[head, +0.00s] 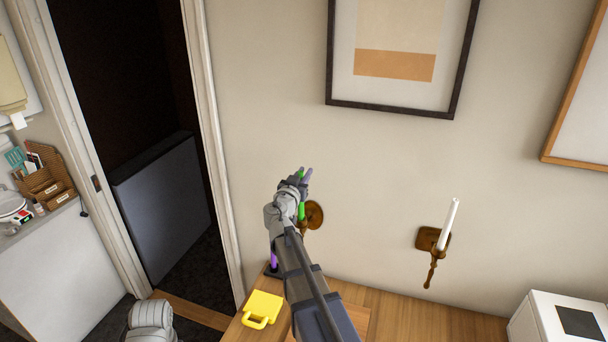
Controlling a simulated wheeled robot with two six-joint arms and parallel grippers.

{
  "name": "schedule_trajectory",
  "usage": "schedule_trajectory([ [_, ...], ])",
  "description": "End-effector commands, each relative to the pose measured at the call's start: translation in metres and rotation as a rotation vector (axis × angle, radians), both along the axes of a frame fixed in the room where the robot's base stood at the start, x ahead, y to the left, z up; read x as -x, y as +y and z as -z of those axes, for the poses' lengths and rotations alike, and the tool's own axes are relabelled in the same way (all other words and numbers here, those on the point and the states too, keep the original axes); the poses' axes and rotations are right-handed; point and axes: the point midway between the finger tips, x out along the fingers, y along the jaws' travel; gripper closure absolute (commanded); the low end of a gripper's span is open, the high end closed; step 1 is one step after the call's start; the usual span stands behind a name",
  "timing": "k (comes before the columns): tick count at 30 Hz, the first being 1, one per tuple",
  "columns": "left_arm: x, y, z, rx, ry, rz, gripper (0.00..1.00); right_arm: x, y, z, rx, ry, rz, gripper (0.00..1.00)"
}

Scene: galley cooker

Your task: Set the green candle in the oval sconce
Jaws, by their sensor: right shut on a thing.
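The green candle (301,212) is upright in my right gripper (303,178), which is shut on it. Its lower part shows below the jaws, and the gripper hides its middle. The oval sconce (315,214), a brown round plate on the wall, is just right of and behind the candle. My arm hides much of the sconce's left and lower side. The candle's lower end looks close to the sconce's holder, but I cannot tell whether it is inside or in front of it. My left gripper is out of view.
A square brown sconce (427,238) with a white candle (449,224) is on the wall to the right. Below are a wooden top (420,318), a yellow object with a handle (265,306), a purple upright item (274,260) and a white box (560,320). Framed pictures hang above.

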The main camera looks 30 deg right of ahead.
Motion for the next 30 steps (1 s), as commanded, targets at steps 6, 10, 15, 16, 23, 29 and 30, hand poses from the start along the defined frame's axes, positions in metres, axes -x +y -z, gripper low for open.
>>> schedule_trajectory([
  [6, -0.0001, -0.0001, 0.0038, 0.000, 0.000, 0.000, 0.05, 0.0000, 0.0000, 0.0038, 0.000, 0.000, 0.000, 1.00],
  [10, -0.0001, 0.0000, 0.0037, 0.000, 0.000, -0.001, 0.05, 0.0000, 0.0000, 0.0037, 0.000, 0.000, 0.000, 1.00],
  [15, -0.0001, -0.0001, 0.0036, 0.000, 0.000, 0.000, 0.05, 0.0001, -0.0001, 0.0037, 0.000, 0.000, 0.000, 1.00],
  [16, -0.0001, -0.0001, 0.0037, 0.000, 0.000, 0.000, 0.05, 0.0001, -0.0001, 0.0038, 0.000, 0.000, 0.000, 1.00],
  [23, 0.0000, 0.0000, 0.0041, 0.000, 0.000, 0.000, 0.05, 0.0001, 0.0000, 0.0042, 0.000, 0.000, 0.000, 0.64],
  [29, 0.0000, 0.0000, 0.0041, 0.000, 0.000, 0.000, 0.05, 0.0000, 0.0000, 0.0041, 0.000, 0.000, 0.000, 0.45],
  [30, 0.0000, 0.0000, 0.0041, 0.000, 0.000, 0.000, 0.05, 0.0000, 0.0000, 0.0041, 0.000, 0.000, 0.000, 0.45],
])
